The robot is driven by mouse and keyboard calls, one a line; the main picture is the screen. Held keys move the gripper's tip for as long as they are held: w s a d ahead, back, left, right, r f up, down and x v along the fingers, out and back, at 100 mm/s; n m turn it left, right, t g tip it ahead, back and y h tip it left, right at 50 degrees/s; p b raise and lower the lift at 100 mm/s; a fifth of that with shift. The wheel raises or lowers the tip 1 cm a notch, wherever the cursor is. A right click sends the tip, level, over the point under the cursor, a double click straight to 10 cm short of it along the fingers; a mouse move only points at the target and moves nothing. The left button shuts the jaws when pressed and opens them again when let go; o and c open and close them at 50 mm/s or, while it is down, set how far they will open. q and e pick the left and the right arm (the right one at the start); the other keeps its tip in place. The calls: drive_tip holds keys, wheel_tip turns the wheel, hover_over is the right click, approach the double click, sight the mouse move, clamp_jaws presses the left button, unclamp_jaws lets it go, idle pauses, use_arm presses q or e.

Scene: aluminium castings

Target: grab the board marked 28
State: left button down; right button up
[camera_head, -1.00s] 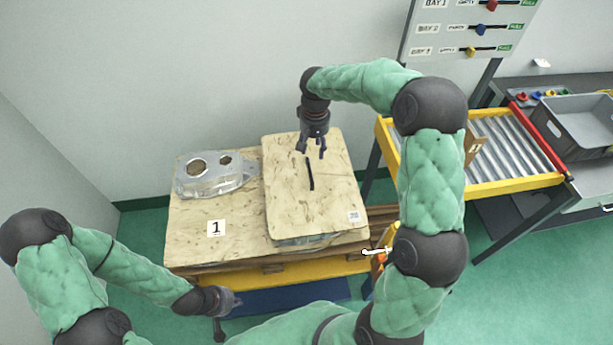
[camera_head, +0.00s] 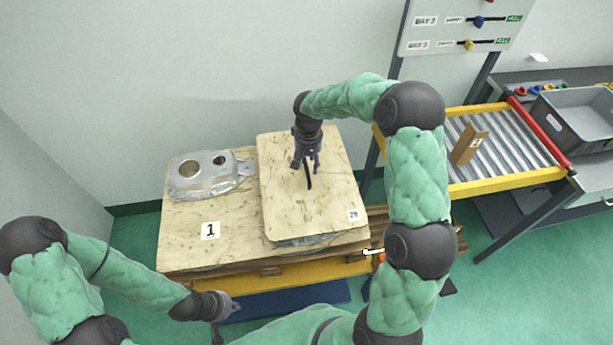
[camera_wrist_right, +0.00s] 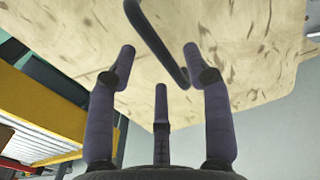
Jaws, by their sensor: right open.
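The board marked 28 (camera_head: 310,212) is a light wooden sheet with a black handle (camera_head: 309,178) in its middle and a small label at its near right corner. It lies on a stack over the larger board marked 1 (camera_head: 190,245). My right gripper (camera_head: 307,166) points down just above the handle. In the right wrist view its three fingers (camera_wrist_right: 160,75) are spread, with the black handle (camera_wrist_right: 158,40) beyond and between the fingertips, apparently not gripped. My left gripper (camera_head: 225,307) hangs low at the front left, away from the boards; its finger opening is unclear.
A metal casting (camera_head: 205,175) lies on the left of board 1. A yellow-framed roller conveyor (camera_head: 510,145) with a small brown block (camera_head: 470,145) stands at right, beside a grey bin (camera_head: 580,120). A sign panel (camera_head: 465,30) stands behind.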

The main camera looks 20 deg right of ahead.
wheel_tip(320, 180, down, 3)
drive_tip(key=shift+a+f+b, duration=0.1)
drive_tip(key=shift+f+b, duration=0.05)
drive_tip(key=shift+b, duration=0.15)
clamp_jaws()
drive_tip(key=shift+r, duration=0.2)
